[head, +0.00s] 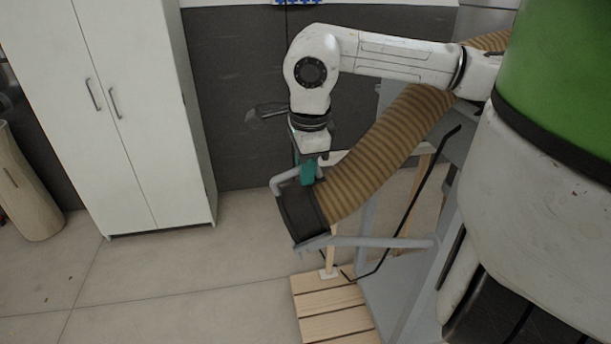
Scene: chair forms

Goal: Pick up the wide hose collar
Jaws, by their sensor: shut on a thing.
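The wide hose collar (299,213) is a dark, boxy end piece on a brown ribbed hose (385,145). It sits tilted in the middle of the head view, with grey tubing around it. My gripper (307,172) points down at the collar's upper edge, with teal parts showing there. It is shut on the collar at that edge. The fingertips are small and partly hidden, so the exact contact does not show clearly.
Grey tube framing (380,242) runs beside and below the collar to a grey stand (400,290). A slatted wooden platform (335,312) lies below. A white cabinet (130,100) and a beige vase-like object (28,190) stand left. The floor (190,285) between is clear.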

